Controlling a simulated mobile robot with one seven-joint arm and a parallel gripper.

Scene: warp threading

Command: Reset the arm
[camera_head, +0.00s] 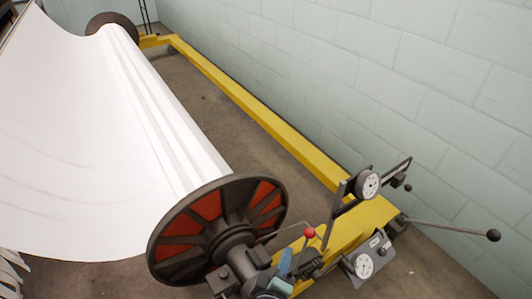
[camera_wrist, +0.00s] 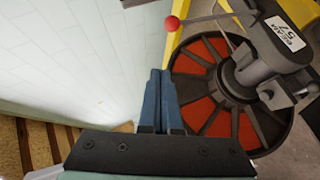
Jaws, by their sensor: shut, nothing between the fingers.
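My gripper (camera_wrist: 160,75) is shut, with its two blue fingers side by side and nothing between them in the wrist view. It also shows at the lower middle of the head view (camera_head: 285,264), beside the hub of the warp beam. The beam's dark end flange with red-orange panels (camera_head: 210,205) is close to it; in the wrist view the flange (camera_wrist: 220,118) lies just right of the fingers. A lever with a red ball knob (camera_head: 309,232) stands near my gripper in the head view. The knob (camera_wrist: 172,23) is above the fingertips in the wrist view, apart from them.
A large roll of white warp sheet (camera_head: 110,130) fills the left. A yellow frame rail (camera_head: 250,105) runs along the pale block wall (camera_head: 440,90). Gauges (camera_head: 367,184) and a long black-knobbed lever (camera_head: 455,229) stand at the lower right. Bare floor shows between roll and rail.

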